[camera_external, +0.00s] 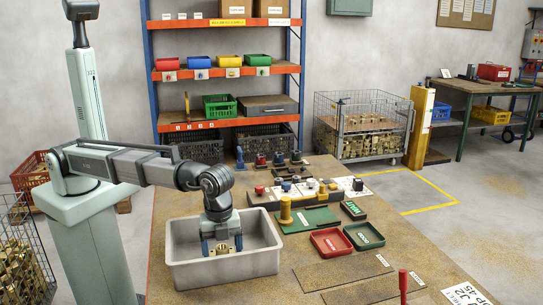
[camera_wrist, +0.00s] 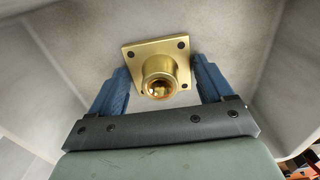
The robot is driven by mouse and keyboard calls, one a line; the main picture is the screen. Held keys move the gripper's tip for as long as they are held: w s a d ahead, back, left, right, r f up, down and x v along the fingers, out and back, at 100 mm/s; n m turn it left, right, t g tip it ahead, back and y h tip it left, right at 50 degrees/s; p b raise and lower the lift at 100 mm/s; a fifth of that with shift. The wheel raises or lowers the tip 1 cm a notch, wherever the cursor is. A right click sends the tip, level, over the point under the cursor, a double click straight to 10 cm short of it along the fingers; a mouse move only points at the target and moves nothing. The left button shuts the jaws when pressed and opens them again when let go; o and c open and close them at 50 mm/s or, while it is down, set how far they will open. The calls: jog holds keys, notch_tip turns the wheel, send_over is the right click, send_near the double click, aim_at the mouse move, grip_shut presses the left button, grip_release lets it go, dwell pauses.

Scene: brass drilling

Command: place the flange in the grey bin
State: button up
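The brass flange (camera_external: 222,249) has a square plate with corner holes and a round hub. It sits inside the grey bin (camera_external: 225,271), at the bottom as far as I can tell. In the wrist view the flange (camera_wrist: 161,68) shows with its hub facing the camera. My gripper (camera_external: 222,246) reaches down into the bin with its blue fingers on either side of the flange. In the wrist view my gripper (camera_wrist: 160,68) has its fingers spread, with gaps between them and the flange. The bin's pale walls surround them.
The bin stands on the workbench (camera_external: 320,280). To its right are a red tray (camera_external: 331,243), a green tray (camera_external: 364,236), a green mat (camera_external: 309,219) with a yellow cylindrical part (camera_external: 285,210), and a red-handled tool (camera_external: 403,285). Small fixtures stand behind.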

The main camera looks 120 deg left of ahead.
aim_at(222, 247)
jog(key=o, duration=0.3)
notch_tip(222, 247, up, 12)
jog(key=shift+r, duration=0.15)
dwell(0.6)
